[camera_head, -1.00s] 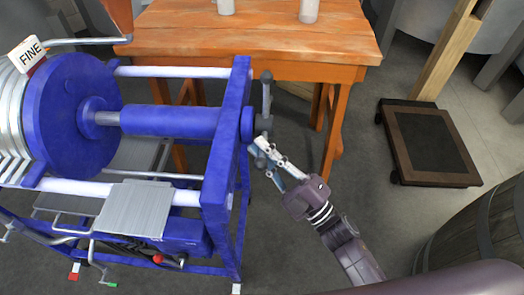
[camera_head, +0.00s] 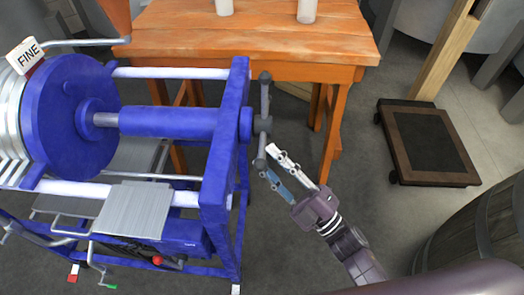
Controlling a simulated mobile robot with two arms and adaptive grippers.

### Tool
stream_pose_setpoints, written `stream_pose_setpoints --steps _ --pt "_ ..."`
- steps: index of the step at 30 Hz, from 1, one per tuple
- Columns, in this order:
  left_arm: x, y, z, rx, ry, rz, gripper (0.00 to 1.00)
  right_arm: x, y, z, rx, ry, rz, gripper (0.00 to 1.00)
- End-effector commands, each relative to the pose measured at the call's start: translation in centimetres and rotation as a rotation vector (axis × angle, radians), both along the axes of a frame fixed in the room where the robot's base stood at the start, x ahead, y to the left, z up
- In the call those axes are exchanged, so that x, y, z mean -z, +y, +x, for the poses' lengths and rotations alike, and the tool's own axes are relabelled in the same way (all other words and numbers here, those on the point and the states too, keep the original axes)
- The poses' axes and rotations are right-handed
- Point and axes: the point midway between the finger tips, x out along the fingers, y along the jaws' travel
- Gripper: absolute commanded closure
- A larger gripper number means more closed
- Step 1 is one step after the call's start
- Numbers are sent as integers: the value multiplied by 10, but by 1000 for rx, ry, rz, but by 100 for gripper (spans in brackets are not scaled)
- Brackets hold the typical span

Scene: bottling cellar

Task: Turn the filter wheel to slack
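The filter wheel (camera_head: 264,118) is a dark grey bar handle with a hub and rounded ends, on the right end of the blue filter press (camera_head: 215,150). Its bar stands nearly upright, with one end up and the other down. My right gripper (camera_head: 270,163) is just right of the bar's lower end. Its two fingers, one whitish and one bluish, are spread apart with nothing between them. The tips are close to the lower end; I cannot tell whether they touch it. My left gripper is not in view.
An orange wooden table (camera_head: 250,42) with pale bottles stands behind the press. A dark wheeled platform (camera_head: 428,145) is at the right, and a barrel (camera_head: 480,225) at the lower right. A FINE sign (camera_head: 27,53) sits at upper left. Grey floor lies around my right arm.

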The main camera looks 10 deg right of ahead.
Motion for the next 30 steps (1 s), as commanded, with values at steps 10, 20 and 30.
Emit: stream_pose_setpoints --steps 10,20,30 --pt "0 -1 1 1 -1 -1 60 30 -42 -49 1 4 -2 71" --pt "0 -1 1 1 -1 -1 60 36 -54 -61 0 0 -1 71" --pt "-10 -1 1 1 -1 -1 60 21 -50 -58 -67 22 13 92"
